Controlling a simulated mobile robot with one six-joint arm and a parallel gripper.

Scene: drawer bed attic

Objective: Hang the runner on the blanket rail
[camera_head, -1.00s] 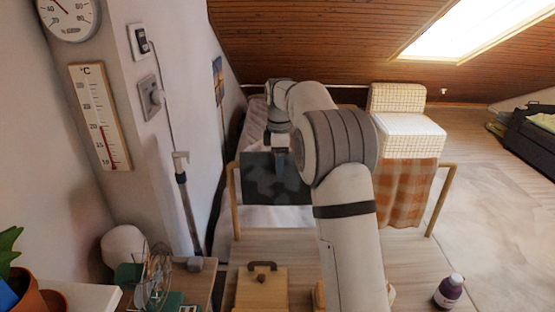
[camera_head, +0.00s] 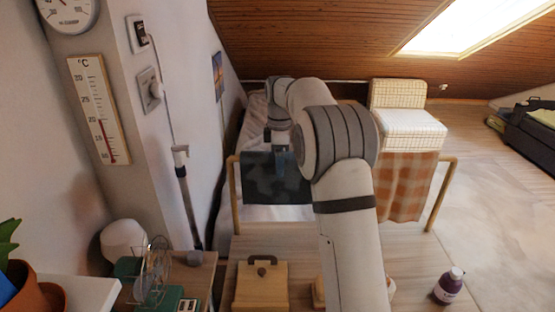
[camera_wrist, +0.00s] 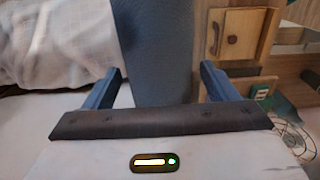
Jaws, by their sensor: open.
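The runner (camera_head: 262,184), a dark blue-grey patterned cloth, hangs at the left part of the wooden blanket rail (camera_head: 450,178). Its upper edge is near bar height; my arm hides part of the bar there. My gripper (camera_head: 281,161) is at the runner's upper part, pointing down. In the wrist view, my gripper (camera_wrist: 163,70) is open, with its two blue fingers apart on either side of a blue-grey cloth strip (camera_wrist: 165,45), which looks like the runner. I cannot tell whether the fingers touch it.
An orange checked cloth (camera_head: 405,188) hangs at the rail's right part, below a cream checked chair (camera_head: 410,125). A wooden box (camera_head: 262,287) and a purple bottle (camera_head: 449,286) stand in front. The wall is close on the left. Open floor lies to the right.

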